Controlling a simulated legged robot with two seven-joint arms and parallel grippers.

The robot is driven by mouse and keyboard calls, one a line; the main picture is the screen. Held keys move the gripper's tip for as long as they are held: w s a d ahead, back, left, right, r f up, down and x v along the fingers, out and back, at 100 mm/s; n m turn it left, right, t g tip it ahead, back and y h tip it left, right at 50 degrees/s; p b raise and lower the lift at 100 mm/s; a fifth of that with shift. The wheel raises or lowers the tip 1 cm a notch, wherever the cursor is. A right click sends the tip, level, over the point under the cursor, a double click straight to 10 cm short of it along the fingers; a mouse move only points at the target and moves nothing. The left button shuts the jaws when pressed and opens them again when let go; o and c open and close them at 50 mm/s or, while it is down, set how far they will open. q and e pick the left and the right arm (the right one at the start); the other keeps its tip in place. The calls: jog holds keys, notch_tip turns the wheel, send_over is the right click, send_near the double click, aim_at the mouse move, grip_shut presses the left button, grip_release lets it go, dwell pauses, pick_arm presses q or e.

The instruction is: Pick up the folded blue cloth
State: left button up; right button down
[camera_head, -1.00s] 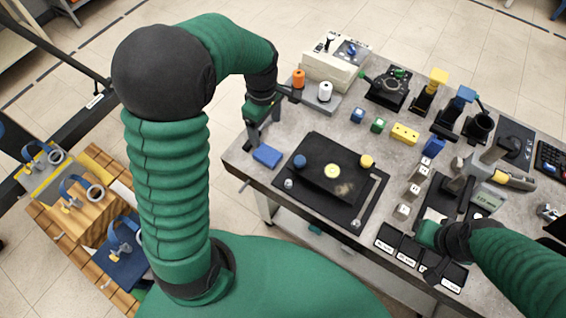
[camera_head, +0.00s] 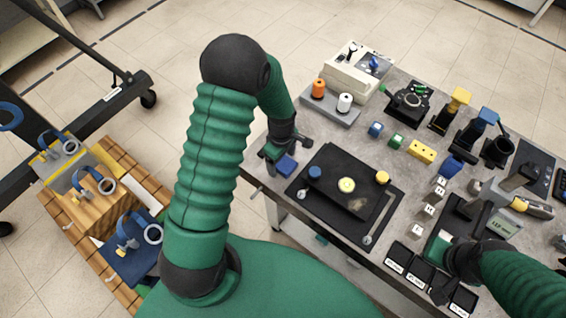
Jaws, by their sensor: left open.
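The folded blue cloth (camera_head: 287,166) is a small flat blue block shape at the left edge of the grey table, beside the black tray. My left gripper (camera_head: 274,159) is open and sits right over the cloth's left and far side, partly covering it. I cannot tell whether its fingers touch the cloth. My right gripper (camera_head: 440,284) is low at the table's front edge, by the small black labelled bins. Its fingers are dark and I cannot tell their opening.
The black tray (camera_head: 374,223) with a blue and a yellow knob lies just right of the cloth. Wooden racks with blue-handled items are at lower left, off the table.

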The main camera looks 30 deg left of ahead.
aim_at(281, 163)
pick_arm(q)
jog(key=shift+s+a, duration=0.1)
jog(key=shift+a, duration=0.15)
jog(key=c, duration=0.4)
jog(key=shift+c, duration=1)
jog(key=shift+d+r, duration=0.1)
jog(key=shift+d, duration=0.4)
jog(key=c, duration=1)
jog(key=shift+a+r, duration=0.1)
jog(key=shift+a, duration=0.15)
jog(key=shift+a+r, duration=0.1)
jog(key=shift+r, duration=0.1)
jog(key=r, duration=0.2)
jog(key=shift+s+d+r+b, duration=0.25)
jog(key=shift+d+r+b, duration=0.05)
jog(key=shift+r, duration=0.1)
jog(key=s+d, duration=0.2)
jog(key=s, duration=0.2)
jog(key=s+d+r, duration=0.1)
jog(key=s+d, duration=0.2)
jog(key=s, duration=0.1)
jog(key=s+d+b, duration=0.1)
jog(key=s+d, duration=0.2)
jog(key=s, duration=0.2)
jog(key=shift+d+r, duration=0.15)
jog(key=shift+r, duration=0.15)
pick_arm(e)
jog(key=shift+s+f, duration=0.1)
jog(key=shift+f, duration=0.75)
